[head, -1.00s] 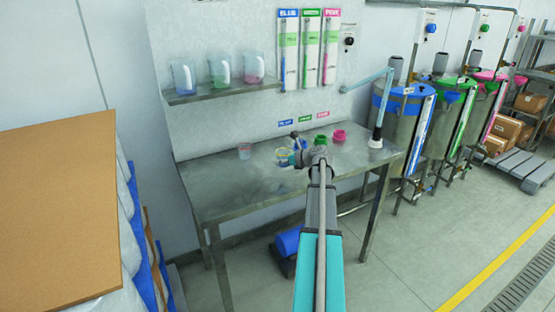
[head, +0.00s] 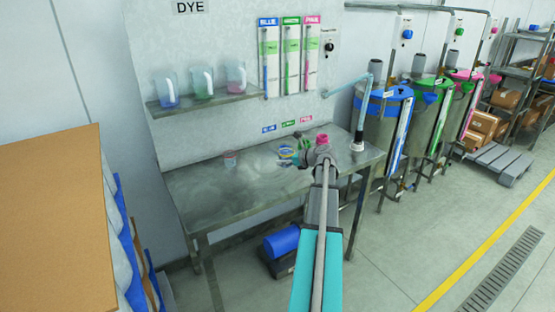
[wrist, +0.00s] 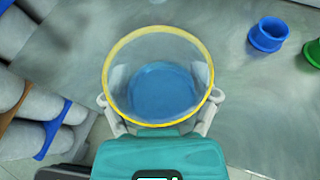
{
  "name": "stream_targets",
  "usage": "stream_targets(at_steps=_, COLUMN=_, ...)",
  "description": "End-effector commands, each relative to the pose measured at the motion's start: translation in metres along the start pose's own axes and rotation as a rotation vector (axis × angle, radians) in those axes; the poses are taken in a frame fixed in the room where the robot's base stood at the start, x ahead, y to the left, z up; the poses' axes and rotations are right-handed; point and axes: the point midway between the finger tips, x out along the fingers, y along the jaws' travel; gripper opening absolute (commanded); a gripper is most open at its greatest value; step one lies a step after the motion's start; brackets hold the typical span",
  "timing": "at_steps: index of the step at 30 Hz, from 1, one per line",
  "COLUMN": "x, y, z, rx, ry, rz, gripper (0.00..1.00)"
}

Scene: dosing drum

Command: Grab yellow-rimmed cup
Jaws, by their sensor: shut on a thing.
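The yellow-rimmed cup (wrist: 158,78) fills the middle of the wrist view. It is clear, with a yellow rim and blue at its bottom. My gripper (wrist: 160,108) has one finger on each side of the cup and is shut on it, just below the rim. In the head view the cup (head: 287,153) is small, over the back part of the steel table (head: 215,195), and my gripper (head: 299,152) is partly hidden by my arm. I cannot tell whether the cup touches the table.
A blue collar-shaped piece (wrist: 268,35) and a green one (wrist: 313,52) stand right of the cup. A pink piece (head: 322,140) is behind my wrist. Another small clear cup (head: 231,159) stands to the left. Pitchers sit on a shelf (head: 205,103) above. The table's front left is clear.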

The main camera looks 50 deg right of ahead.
Motion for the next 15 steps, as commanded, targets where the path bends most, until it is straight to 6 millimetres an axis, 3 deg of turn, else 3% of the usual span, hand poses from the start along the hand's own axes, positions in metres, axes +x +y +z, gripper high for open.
stream_targets(at_steps=15, x=-0.032, y=-0.008, z=0.003, rx=0.0, ry=0.0, rz=0.0, gripper=0.28)
